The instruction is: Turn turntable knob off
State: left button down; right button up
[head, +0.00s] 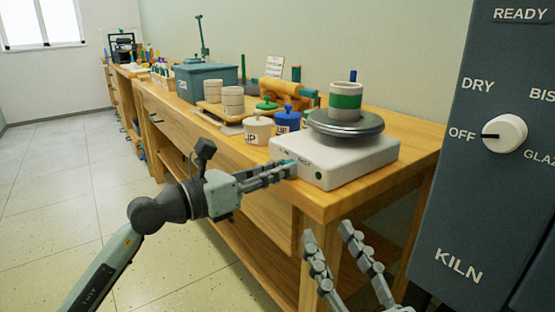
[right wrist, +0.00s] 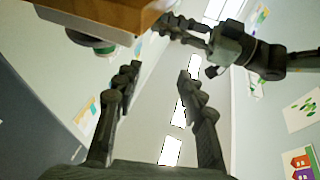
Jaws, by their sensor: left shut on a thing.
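The turntable (head: 345,163) is a white box with a round grey wheel (head: 345,124) on top, near the front end of the wooden bench. A green-and-white cylinder (head: 345,101) stands on the wheel. My left gripper (head: 287,168) is at the left part of the turntable's front face, its fingers closed together on the knob there. The fingers hide the knob almost fully, so its setting cannot be read. A small dark mark sits on the face beside them. My right gripper (head: 335,235) is open and empty, low in front of the bench corner; it also shows in the right wrist view (right wrist: 158,80).
Lidded jars, white (head: 257,131) and blue (head: 287,121), stand left of the turntable. A blue-grey box (head: 205,83) is further back. A dark kiln panel (head: 470,190) with a white dial (head: 504,134) rises at the right. The floor at left is clear.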

pick_arm(q)
jog(key=shift+n+p, duration=0.5)
jog(key=shift+p, duration=0.1)
pick_arm(e)
notch_tip(320, 180, down, 8)
jog(key=w+d+g+h, duration=0.2)
jog(key=g, duration=0.1)
jog(key=shift+d+g, duration=0.35)
jog(key=shift+g, duration=0.05)
pick_arm(q)
jog(key=c, duration=1.6)
grip_release()
jog(key=shift+c, duration=0.2)
jog(key=v, duration=1.2)
pick_arm(e)
jog(key=shift+a, duration=0.1)
